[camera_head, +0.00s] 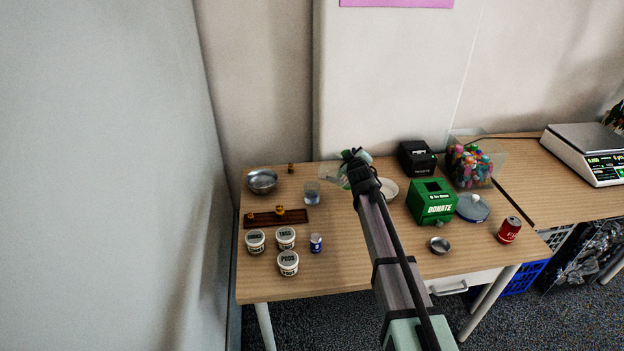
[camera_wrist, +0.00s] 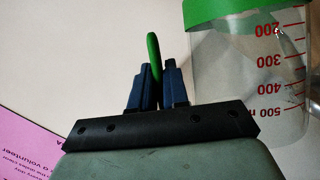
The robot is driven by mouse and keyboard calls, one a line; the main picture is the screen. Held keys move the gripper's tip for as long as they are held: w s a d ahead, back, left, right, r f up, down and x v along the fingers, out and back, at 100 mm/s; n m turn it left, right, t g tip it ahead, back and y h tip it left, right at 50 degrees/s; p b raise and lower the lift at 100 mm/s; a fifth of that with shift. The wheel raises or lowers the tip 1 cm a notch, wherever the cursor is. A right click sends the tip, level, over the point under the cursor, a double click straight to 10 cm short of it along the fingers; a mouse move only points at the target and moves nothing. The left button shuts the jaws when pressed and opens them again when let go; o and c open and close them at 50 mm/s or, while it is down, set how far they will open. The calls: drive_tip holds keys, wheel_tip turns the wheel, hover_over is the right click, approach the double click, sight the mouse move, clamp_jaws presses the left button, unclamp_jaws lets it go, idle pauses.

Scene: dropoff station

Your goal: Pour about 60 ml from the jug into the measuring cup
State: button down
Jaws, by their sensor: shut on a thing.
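The clear jug (camera_wrist: 240,75) has a green rim, a green handle (camera_wrist: 154,55) and red volume marks. It also shows in the head view (camera_head: 331,174), partly hidden by my arm. My gripper (camera_wrist: 157,82) is shut on the handle, with the jug body beside the fingers; it also shows in the head view (camera_head: 355,160). The jug's exact tilt and liquid level are hard to tell. A small clear cup (camera_head: 312,194), seemingly the measuring cup, stands on the table left of the jug. It looks bluish inside; its marks are too small to read.
On the table (camera_head: 345,265) are a metal bowl (camera_head: 262,181), a wooden weight block (camera_head: 262,220), several white tubs (camera_head: 286,237), a small blue can (camera_head: 316,243) and a plate (camera_head: 389,190). A green donation box (camera_head: 432,203) stands right of my arm. The front middle is clear.

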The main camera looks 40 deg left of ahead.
drive_tip(key=shift+w+d, duration=0.1)
drive_tip(key=shift+w, duration=0.05)
drive_tip(key=shift+w+f, duration=0.1)
drive_tip(key=shift+f, duration=0.05)
drive_tip(key=shift+w+d+f+m+g+p, duration=0.15)
drive_tip(key=shift+f+m+g+p, duration=0.1)
drive_tip(key=shift+f, duration=0.2)
drive_tip(key=shift+w+d+f+m+g+p, duration=0.2)
drive_tip(key=shift+f+m, duration=0.1)
drive_tip(key=shift+f, duration=0.1)
drive_tip(key=shift+w+d+f+m+g+p, duration=0.15)
drive_tip(key=shift+f+m, duration=0.1)
drive_tip(key=shift+f, duration=0.2)
drive_tip(key=shift+w+d+f, duration=0.1)
drive_tip(key=shift+w, duration=0.15)
drive_tip(key=shift+w+d, duration=0.1)
drive_tip(key=shift+w+d+f+m+g+p, duration=0.15)
drive_tip(key=shift+w+m+g+p, duration=0.15)
drive_tip(key=shift+m, duration=0.1)
drive_tip(key=w+m, duration=0.1)
drive_tip(key=w+d+f+g+y+p, duration=0.1)
drive_tip(key=w+d+m, duration=0.1)
drive_tip(key=shift+f+m+g+y+p, duration=0.25)
drive_tip(key=shift+m+g+y+p, duration=0.05)
drive_tip(key=shift+g, duration=0.1)
drive_tip(key=shift+w+d+f+m+g+y+p, duration=0.15)
drive_tip(key=shift+w+d+m+g+y+p, duration=0.2)
drive_tip(key=shift+m, duration=0.35)
